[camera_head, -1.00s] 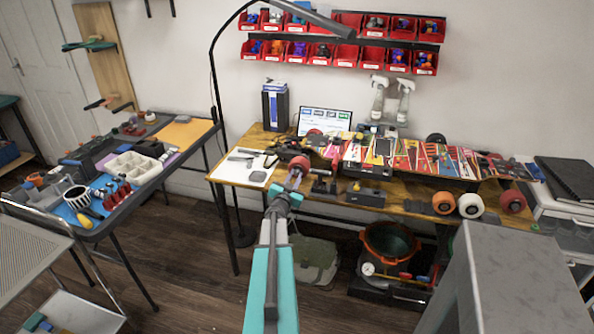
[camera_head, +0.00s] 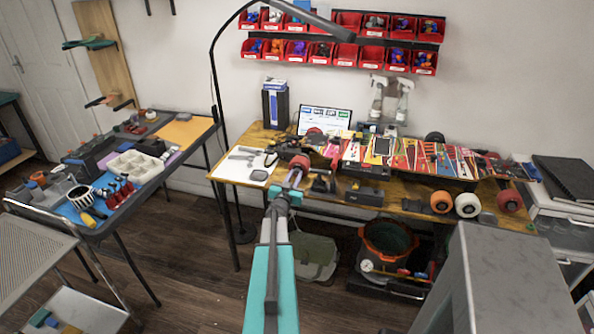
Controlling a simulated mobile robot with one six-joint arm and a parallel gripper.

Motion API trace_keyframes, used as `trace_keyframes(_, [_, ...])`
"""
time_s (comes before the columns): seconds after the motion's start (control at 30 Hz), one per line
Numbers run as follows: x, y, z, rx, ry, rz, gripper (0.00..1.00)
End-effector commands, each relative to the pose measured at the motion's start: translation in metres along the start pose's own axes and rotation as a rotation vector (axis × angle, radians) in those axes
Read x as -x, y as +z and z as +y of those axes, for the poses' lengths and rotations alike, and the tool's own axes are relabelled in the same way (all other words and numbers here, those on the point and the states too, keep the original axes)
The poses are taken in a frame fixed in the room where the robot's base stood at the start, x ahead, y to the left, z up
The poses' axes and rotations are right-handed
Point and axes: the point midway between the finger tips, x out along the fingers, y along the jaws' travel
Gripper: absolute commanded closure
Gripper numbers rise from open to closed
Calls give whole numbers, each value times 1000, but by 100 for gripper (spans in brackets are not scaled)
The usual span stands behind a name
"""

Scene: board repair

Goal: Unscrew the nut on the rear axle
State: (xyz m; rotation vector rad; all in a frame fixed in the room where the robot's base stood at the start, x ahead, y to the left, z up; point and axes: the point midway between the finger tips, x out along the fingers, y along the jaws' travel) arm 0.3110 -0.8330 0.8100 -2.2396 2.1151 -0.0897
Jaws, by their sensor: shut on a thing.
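A skateboard (camera_head: 405,163) with a colourful striped deck lies along the wooden workbench. A red wheel (camera_head: 299,163) is at its left end, on the near side. My gripper (camera_head: 293,180) reaches in from the front, and its fingertips are at the outer face of this wheel, where the axle ends. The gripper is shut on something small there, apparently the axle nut. The nut itself is too small and too covered by the fingers to make out. Another red wheel (camera_head: 510,200) shows at the board's right end.
A white sheet (camera_head: 243,167) with tools lies left. A black lamp arm (camera_head: 213,80) rises behind. A grey cabinet (camera_head: 520,280) stands at front right.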

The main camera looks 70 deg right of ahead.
Motion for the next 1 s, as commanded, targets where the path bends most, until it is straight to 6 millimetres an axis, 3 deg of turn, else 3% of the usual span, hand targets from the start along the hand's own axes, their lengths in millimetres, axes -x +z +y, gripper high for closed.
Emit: trace_keyframes(1.0, [0, 0, 0, 386, 0, -1, 100])
